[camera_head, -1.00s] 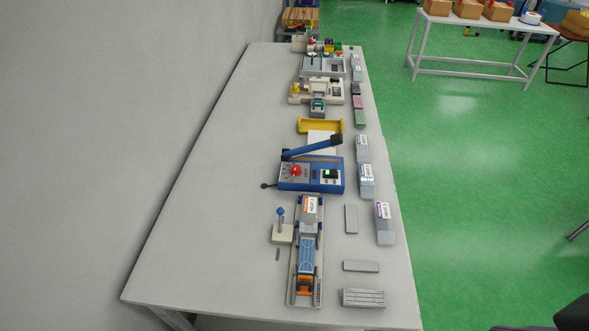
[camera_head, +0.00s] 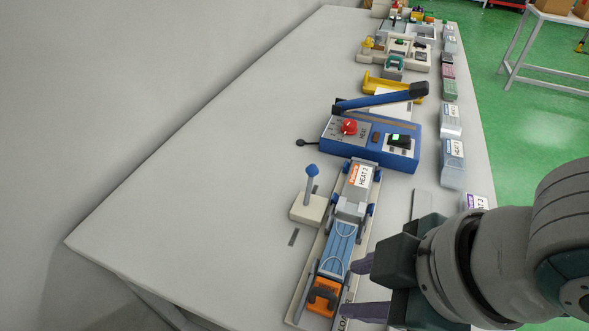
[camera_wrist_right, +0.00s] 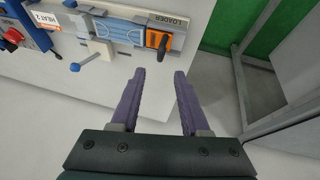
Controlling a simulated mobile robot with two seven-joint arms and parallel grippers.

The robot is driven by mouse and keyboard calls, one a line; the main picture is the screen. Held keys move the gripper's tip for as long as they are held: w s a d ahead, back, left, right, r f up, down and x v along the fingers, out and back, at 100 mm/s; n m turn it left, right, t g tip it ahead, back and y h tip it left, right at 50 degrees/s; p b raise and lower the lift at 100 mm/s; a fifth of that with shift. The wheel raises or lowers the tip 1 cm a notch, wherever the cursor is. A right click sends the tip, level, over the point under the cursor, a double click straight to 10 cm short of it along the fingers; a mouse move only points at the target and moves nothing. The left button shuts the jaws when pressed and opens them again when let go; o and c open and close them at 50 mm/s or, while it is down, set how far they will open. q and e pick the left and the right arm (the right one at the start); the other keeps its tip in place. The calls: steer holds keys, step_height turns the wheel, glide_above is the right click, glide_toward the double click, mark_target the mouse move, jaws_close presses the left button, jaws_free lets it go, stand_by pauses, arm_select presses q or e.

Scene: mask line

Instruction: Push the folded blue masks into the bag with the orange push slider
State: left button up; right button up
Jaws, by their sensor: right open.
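The folded blue masks (camera_head: 341,243) lie in the loader track (camera_head: 308,270), between the orange push slider (camera_head: 323,296) at the near end and the bag (camera_head: 357,184) labelled HEAT 2 at the far end. My right gripper (camera_head: 352,288) is open and empty, just right of the slider, with its purple fingers pointing toward it. In the right wrist view the orange slider (camera_wrist_right: 158,40) stands beyond the open fingertips (camera_wrist_right: 160,76), apart from them. The blue masks (camera_wrist_right: 119,31) show left of it there. My left gripper is not in view.
A blue heat sealer (camera_head: 371,140) with a lever stands behind the loader. A blue-knobbed lever on a base (camera_head: 309,195) stands left of the track. Several labelled packs (camera_head: 452,160) line the right table edge. The table's left part is clear.

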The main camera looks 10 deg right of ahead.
mark_target(325, 293)
steer(key=b+x, duration=0.2)
steer(key=x, duration=0.6)
steer(key=shift+w+a+f, duration=0.1)
steer(key=shift+a+f, duration=0.05)
steer(key=shift+f, duration=0.1)
jaws_close()
stand_by(1.0)
